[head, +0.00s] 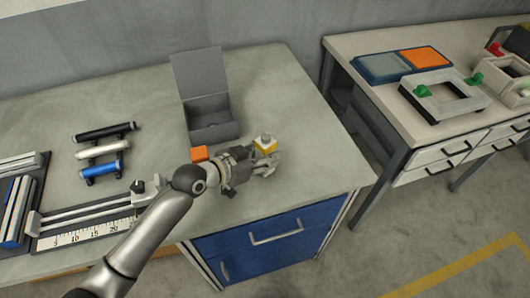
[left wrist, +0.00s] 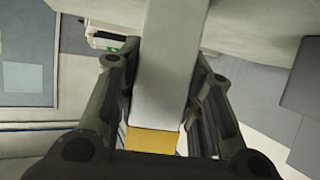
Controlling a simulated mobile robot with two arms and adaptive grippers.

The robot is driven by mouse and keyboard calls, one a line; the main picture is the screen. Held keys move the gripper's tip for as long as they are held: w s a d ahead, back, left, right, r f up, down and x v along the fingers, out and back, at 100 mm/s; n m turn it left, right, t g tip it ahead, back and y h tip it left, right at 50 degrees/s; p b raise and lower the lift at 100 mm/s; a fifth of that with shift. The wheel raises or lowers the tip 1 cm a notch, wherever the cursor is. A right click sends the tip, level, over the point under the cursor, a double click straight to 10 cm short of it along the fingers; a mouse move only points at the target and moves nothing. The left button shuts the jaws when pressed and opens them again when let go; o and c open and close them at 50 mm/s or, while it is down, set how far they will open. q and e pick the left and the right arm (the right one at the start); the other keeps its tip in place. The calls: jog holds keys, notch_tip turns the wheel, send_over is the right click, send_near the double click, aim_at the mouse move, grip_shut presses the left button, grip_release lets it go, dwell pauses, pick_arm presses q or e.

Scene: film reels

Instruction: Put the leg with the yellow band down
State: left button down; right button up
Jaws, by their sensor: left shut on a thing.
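My left gripper (head: 266,162) is shut on the leg with the yellow band (head: 265,147), over the right front part of the near table (head: 290,95). In the head view the leg's yellow band and small grey top show above the fingers; its lower part is hidden. In the left wrist view the pale grey leg (left wrist: 170,65) runs between the two fingers (left wrist: 160,110), with the yellow band (left wrist: 152,140) close to the palm. I cannot tell whether the leg touches the table. My right gripper is not in view.
An open grey box (head: 212,131) stands behind the gripper, and an orange block (head: 199,153) lies left of it. Black, white and blue handles (head: 103,168) and a ruler fixture (head: 90,232) lie further left. A second table (head: 370,45) with trays stands across a gap.

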aim_at(260, 157)
pick_arm(q)
jog(key=shift+f, duration=0.15)
jog(key=c, duration=1)
grip_release()
jog(key=shift+r, duration=0.2)
jog(key=shift+s+a, duration=0.25)
jog(key=shift+a, duration=0.05)
jog(key=shift+b+v, duration=0.65)
jog(key=shift+v, duration=2.7)
jog(key=shift+d, duration=0.1)
